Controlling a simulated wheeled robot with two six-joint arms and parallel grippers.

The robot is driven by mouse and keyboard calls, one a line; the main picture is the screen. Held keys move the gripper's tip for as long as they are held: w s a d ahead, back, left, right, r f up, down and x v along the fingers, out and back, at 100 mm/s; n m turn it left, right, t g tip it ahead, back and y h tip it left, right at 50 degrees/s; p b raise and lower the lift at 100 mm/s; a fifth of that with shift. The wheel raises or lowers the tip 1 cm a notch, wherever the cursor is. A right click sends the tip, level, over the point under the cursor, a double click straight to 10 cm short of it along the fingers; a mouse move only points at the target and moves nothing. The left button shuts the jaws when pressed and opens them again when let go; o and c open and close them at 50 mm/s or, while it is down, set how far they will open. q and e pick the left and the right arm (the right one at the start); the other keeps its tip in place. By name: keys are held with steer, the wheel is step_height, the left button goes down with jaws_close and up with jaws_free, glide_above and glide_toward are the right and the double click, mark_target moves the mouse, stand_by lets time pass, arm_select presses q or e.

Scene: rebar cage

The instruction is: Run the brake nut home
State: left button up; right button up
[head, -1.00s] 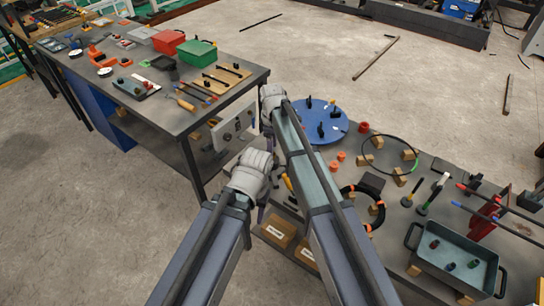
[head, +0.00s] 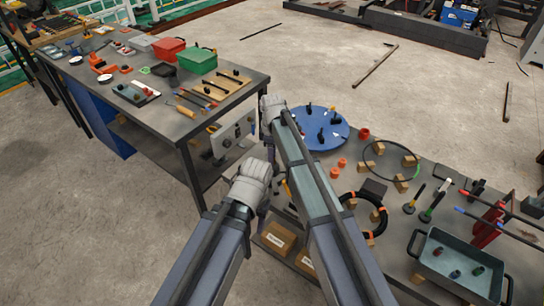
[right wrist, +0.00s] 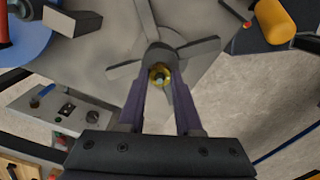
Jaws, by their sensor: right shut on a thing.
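The brake nut (right wrist: 159,76) is a small brass-coloured ring around a paler centre, seen in the right wrist view. It sits at the hub of a grey part with spoke-like arms (right wrist: 187,50). My right gripper (right wrist: 159,84) has its two purple fingers on either side of the nut, shut on it. Whether the nut is fully seated cannot be told. In the head view my arm links cover most of this spot, and the nut cannot be made out. My left gripper cannot be made out.
A control panel (right wrist: 68,108) stands close to the left of the nut. A blue disc (head: 321,130) lies on the near bench. A grey tray (head: 425,245) and a black coil (head: 381,217) lie farther right. A second bench (head: 150,112) stands at the left.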

jaws_close()
steer(key=m, duration=2.5)
steer(key=shift+s+m, duration=0.1)
steer(key=shift+m, duration=0.3)
steer(key=m, duration=0.4)
steer(key=shift+m, duration=0.3)
steer(key=m, duration=0.5)
steer(key=shift+m, duration=2.5)
